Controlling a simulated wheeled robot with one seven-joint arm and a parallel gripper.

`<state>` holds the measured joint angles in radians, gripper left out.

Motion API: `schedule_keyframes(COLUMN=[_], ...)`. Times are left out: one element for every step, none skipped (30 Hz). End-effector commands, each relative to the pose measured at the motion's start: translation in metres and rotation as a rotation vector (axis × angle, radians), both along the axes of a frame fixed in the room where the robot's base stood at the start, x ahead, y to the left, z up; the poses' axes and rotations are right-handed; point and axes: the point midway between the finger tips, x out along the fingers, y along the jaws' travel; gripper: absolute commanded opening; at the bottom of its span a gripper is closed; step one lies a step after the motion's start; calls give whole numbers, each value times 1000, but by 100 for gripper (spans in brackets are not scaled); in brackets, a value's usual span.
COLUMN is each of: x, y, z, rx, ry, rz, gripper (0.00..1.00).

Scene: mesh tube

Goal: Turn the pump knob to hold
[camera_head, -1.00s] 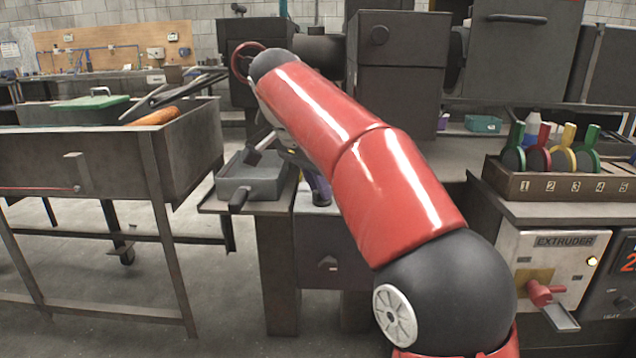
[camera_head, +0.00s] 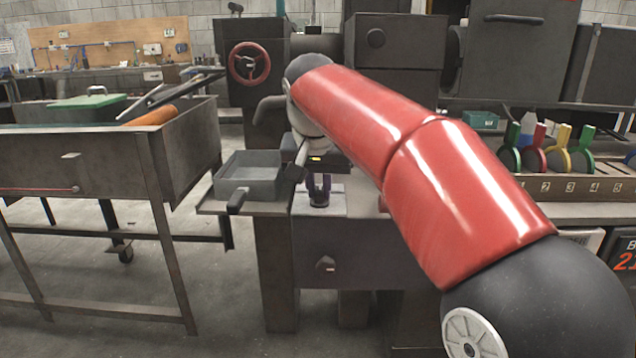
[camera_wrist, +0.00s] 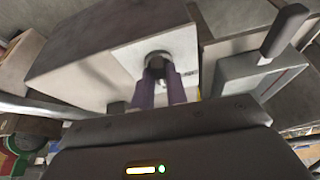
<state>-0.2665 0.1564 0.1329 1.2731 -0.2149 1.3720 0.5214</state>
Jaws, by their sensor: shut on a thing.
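A dark round knob (camera_head: 319,201) stands on a pale plate on top of a dark box, in the middle of the head view. I take it for the pump knob; no label on it is legible. My gripper (camera_head: 319,186) points down at it with purple fingers, shut on the knob. In the wrist view the fingers of my gripper (camera_wrist: 160,80) close on both sides of the knob (camera_wrist: 158,60), on the pale plate (camera_wrist: 180,50). The fingers hide part of the knob, so its setting cannot be read.
A grey tray with a handle (camera_head: 250,180) stands just left of the plate. A grey bin table (camera_head: 75,165) is further left. A red handwheel (camera_head: 262,76) is behind. Colored paddles in a numbered rack (camera_head: 580,187) are at the right. My arm crosses the middle.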

Motion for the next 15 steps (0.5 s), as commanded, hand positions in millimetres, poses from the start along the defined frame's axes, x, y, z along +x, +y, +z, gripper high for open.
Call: schedule_keyframes(x=[0, 0, 0, 0, 0, 0, 0, 0, 0, 0, 0, 0, 0, 0, 0], y=[-1, -1, -1, -1, -1, -1, -1, -1, -1, -1, -1, -1, -1, -1, -1], z=[2, 2, 2, 2, 2, 2, 2, 2, 2, 2, 2, 2, 2, 2, 2], rx=[1, 1, 1, 1, 1, 1, 1, 1, 1, 1, 1, 2, 1, 2, 2], ry=[-2, -2, -3, -3, -4, -4, -4, -5, -5, -5, -5, -4, -5, -5, -5], rz=[17, 29, 41, 49, 57, 64, 70, 75, 80, 83, 84, 86, 87, 88, 88], gripper=[0, 0, 0, 0, 0, 0, 0, 0, 0, 0, 0, 0, 0, 0, 0])
